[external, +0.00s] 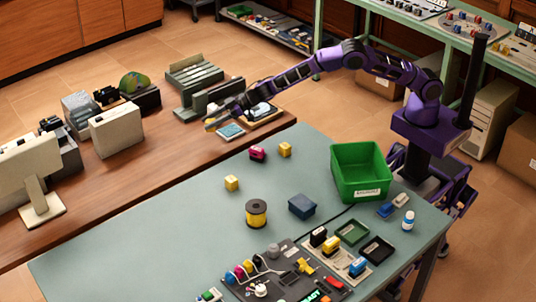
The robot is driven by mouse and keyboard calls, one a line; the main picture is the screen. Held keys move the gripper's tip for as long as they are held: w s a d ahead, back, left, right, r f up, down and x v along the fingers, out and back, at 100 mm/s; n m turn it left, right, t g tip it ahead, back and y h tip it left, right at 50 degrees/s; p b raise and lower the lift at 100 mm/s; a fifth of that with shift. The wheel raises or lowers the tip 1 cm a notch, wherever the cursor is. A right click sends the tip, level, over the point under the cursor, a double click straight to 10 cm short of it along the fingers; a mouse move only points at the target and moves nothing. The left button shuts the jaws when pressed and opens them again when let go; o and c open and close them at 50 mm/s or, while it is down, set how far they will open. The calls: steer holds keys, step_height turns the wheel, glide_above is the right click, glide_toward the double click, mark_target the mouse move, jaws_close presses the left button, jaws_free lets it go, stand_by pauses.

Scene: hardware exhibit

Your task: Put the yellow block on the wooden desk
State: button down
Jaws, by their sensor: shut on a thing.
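My gripper (214,121) reaches over the right part of the wooden desk (135,172) and is shut on a small yellow block (209,126). The block is low over the desk top, near its far right part; I cannot tell whether it touches the surface. The fingers partly hide it. Two other yellow blocks stand on the grey-green table: one (285,149) beside a pink-red block, the other (232,183) closer to the camera.
A small light-blue-faced item (230,132) lies just right of my gripper, with a tray (261,113) behind it. A grey stacked device (196,80) stands behind. A beige box (115,130) stands left. The desk's front middle is clear. A green bin (360,172) stands on the table.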

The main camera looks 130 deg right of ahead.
step_height(320, 180, down, 7)
steer(key=shift+r+b, duration=0.15)
steer(key=shift+b, duration=0.6)
steer(key=shift+c, duration=1.3)
jaws_free()
steer(key=shift+s+a+r, duration=0.1)
steer(key=shift+s+r, duration=0.1)
steer(key=shift+s, duration=0.1)
steer(key=v, duration=1.1)
steer(key=shift+s+a+r+p, duration=0.1)
steer(key=shift+p, duration=0.25)
